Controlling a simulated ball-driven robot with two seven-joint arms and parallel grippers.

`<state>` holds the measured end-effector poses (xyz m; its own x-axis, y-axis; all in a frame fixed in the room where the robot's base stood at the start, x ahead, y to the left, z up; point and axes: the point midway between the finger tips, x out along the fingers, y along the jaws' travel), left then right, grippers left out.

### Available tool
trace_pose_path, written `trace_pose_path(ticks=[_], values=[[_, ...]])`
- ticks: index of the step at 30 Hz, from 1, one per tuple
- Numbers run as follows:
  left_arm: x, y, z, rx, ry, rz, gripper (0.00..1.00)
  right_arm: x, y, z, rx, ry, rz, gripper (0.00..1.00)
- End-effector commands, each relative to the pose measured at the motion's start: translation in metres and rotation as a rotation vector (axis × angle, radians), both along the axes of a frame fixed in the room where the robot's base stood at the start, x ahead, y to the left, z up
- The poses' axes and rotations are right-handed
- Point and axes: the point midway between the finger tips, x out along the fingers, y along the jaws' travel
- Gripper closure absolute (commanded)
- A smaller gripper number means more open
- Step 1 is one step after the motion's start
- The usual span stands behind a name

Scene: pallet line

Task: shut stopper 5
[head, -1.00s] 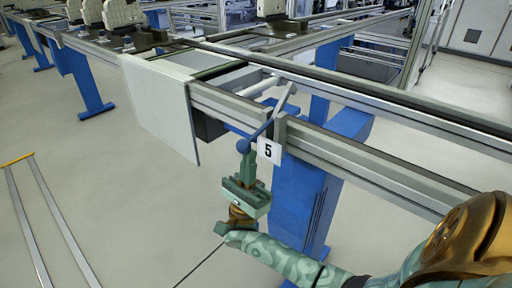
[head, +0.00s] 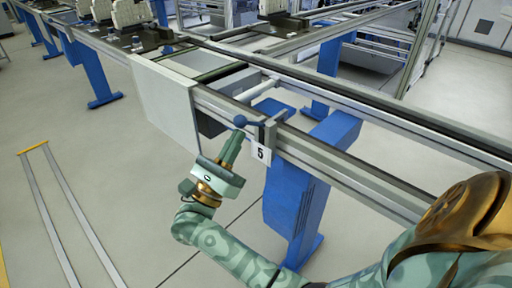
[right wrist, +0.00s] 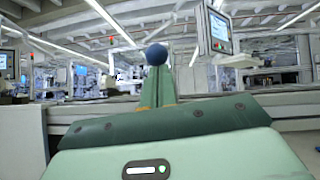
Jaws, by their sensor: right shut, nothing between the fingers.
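Stopper 5 sits on the near rail, above the white label plate with a 5 (head: 261,153). Its blue ball knob (head: 240,121) is at the left end of a short blue rod, which runs nearly level to the grey bracket on the rail. My right gripper (head: 233,143) is shut and empty, pointing up, with its fingertips just under the knob. In the right wrist view the blue knob (right wrist: 156,54) stands right at the tip of the closed fingers (right wrist: 157,88); whether they touch I cannot tell. My left gripper is not in view.
A pale panel (head: 165,105) hangs from the line left of the stopper. A blue support leg (head: 295,205) stands below the rail to the right. Pallets with grey parts (head: 130,15) stand farther up the line. The floor at left is open, with floor rails (head: 60,215).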

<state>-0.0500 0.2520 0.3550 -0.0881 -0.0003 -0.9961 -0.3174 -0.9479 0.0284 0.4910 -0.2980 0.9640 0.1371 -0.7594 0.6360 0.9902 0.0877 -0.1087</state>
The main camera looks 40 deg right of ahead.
Motion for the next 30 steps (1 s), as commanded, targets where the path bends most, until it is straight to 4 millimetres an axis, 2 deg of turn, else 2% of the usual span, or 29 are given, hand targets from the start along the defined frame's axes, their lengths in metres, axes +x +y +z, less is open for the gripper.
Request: trace_pose_path(ticks=[23, 30], values=[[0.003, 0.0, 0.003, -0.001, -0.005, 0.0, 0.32, 0.001, -0.001, 0.011, -0.006, -0.003, -0.001, 1.0], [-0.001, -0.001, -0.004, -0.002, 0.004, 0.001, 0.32, 0.002, 0.001, 0.001, -0.006, -0.001, -0.002, 1.0]])
